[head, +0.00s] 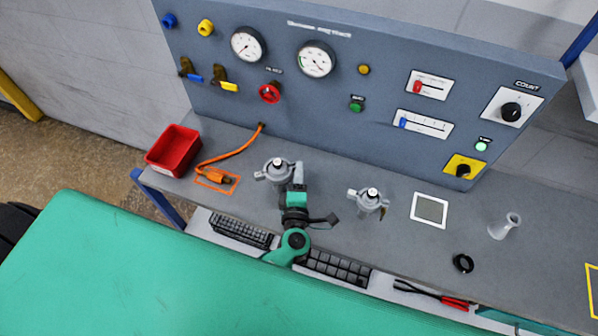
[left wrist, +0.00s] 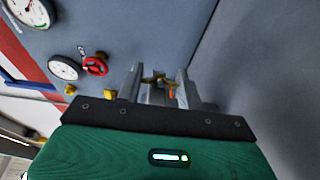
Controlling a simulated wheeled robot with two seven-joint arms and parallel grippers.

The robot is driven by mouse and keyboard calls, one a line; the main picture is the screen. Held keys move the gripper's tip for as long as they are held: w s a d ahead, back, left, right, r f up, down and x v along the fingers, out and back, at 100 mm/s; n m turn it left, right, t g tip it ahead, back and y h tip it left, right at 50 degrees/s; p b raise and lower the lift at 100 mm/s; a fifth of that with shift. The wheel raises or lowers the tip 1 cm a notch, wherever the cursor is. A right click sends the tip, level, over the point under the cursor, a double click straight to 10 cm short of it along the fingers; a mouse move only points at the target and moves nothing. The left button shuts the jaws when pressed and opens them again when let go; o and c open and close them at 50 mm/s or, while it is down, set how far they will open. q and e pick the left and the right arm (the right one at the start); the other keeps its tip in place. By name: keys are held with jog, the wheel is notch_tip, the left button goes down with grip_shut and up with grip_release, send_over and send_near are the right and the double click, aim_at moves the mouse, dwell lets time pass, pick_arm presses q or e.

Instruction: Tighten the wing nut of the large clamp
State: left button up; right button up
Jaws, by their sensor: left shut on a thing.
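The large clamp (head: 276,171) is a grey ring-shaped fitting around a pipe stub, at the centre of the bench in the head view. My left gripper (head: 298,172) is at its right side, with its grey fingers reaching along the clamp's edge. In the left wrist view my left gripper (left wrist: 160,84) is shut on a small brass-coloured piece, which appears to be the wing nut (left wrist: 158,78). In the head view the wing nut is hidden behind the fingers. My right gripper is not in view.
A smaller clamp fitting (head: 369,201) stands to the right. A red bin (head: 173,149) and an orange cable (head: 232,152) lie to the left. The control panel (head: 330,90) rises behind.

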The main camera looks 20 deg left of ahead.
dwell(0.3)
pick_arm(q)
jog(key=o, duration=1)
jog(key=shift+s+d+f, duration=0.1)
jog(key=shift+s+d, duration=0.05)
jog(key=shift+s, duration=0.25)
jog(key=b+v, duration=0.4)
jog(key=v, duration=0.7)
jog(key=shift+s, duration=0.25)
jog(key=shift+s+d+b, duration=0.25)
jog(key=shift+s+b, duration=0.15)
jog(key=shift+s, duration=0.3)
